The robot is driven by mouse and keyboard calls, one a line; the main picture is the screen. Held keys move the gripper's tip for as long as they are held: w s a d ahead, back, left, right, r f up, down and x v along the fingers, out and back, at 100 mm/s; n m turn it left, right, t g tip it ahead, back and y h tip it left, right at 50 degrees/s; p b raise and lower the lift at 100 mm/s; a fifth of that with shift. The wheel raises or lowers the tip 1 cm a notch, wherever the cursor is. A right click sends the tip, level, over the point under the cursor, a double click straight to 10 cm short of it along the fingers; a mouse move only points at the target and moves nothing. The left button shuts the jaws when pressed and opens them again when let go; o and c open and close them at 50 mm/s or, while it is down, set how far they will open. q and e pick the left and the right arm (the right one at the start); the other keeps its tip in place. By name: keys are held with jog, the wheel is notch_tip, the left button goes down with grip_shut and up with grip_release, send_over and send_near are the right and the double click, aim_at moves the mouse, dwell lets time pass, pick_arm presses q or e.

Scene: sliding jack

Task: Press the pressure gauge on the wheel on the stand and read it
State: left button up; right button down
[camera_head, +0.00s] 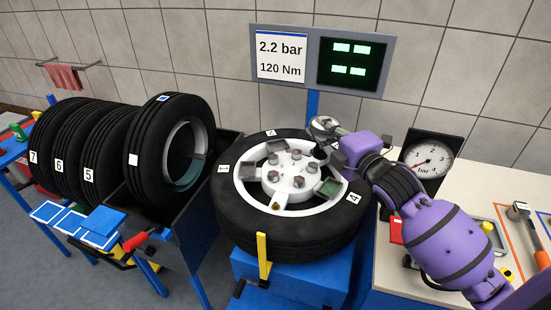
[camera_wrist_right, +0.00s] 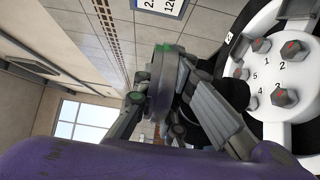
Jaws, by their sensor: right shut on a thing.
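The wheel (camera_head: 242,210) lies flat on a blue stand (camera_head: 285,285), with a white rim (camera_head: 310,205) and several grey nuts in its hub. It also shows in the right wrist view (camera_wrist_right: 262,112). My right gripper (camera_head: 324,140) is over the wheel's far right part, shut on a small round grey gauge (camera_head: 323,125). In the right wrist view, the gauge (camera_wrist_right: 160,88) sits between the fingers of the gripper (camera_wrist_right: 178,105) and shows a green mark. Its dial cannot be read, and I cannot tell whether it touches the wheel. My left gripper is out of view.
A sign (camera_head: 281,55) reads 2.2 bar and 120 Nm, beside a green-lit display (camera_head: 351,62). A larger bar dial (camera_head: 428,158) stands on the right bench (camera_head: 480,162). Several upright tyres (camera_head: 75,150) and a dark tray-like frame (camera_head: 185,235) fill the left.

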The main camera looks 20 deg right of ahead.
jog(key=a+f+n+g+y, duration=0.1)
jog(key=a+f+y, duration=0.1)
jog(key=a+f, duration=0.3)
jog(key=a+f+n+y, duration=0.1)
jog(key=a+f, duration=0.1)
jog(key=a, duration=0.6)
jog(key=f+b, duration=0.1)
jog(key=f, duration=0.1)
jog(key=f+b, duration=0.1)
jog(key=f, duration=0.1)
jog(key=f+b, duration=0.2)
jog(key=shift+s+f, duration=0.25)
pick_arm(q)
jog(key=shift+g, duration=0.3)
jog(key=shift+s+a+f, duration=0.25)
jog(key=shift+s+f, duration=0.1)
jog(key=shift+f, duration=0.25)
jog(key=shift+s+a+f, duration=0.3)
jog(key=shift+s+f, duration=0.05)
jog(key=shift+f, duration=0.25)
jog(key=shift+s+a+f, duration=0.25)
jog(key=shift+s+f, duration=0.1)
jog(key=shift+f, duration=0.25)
pick_arm(e)
jog(key=shift+s+r, duration=0.1)
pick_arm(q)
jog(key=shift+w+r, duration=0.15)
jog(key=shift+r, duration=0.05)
